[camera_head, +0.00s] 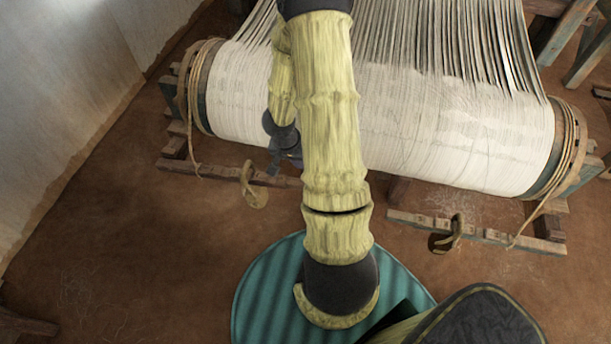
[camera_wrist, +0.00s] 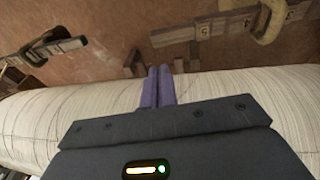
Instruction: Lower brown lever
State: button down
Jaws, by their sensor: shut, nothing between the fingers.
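My gripper (camera_wrist: 158,86) shows in the wrist view as two purple fingers pressed together, with nothing between them. They lie over the edge of the white cloth roll (camera_wrist: 235,95) and point toward the brown floor. In the head view my gripper (camera_head: 288,152) is partly hidden behind my arm, in front of the roll. The fingers do not visibly touch either bar.
The cloth roll (camera_head: 450,130) spans the loom, with rope-wound ends and white threads running back. A pale wall (camera_head: 60,100) stands left. The lower-left floor is mostly clear.

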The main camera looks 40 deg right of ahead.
jog(key=b+x, duration=0.5)
jog(key=x, duration=0.9)
jog(key=shift+b, duration=0.3)
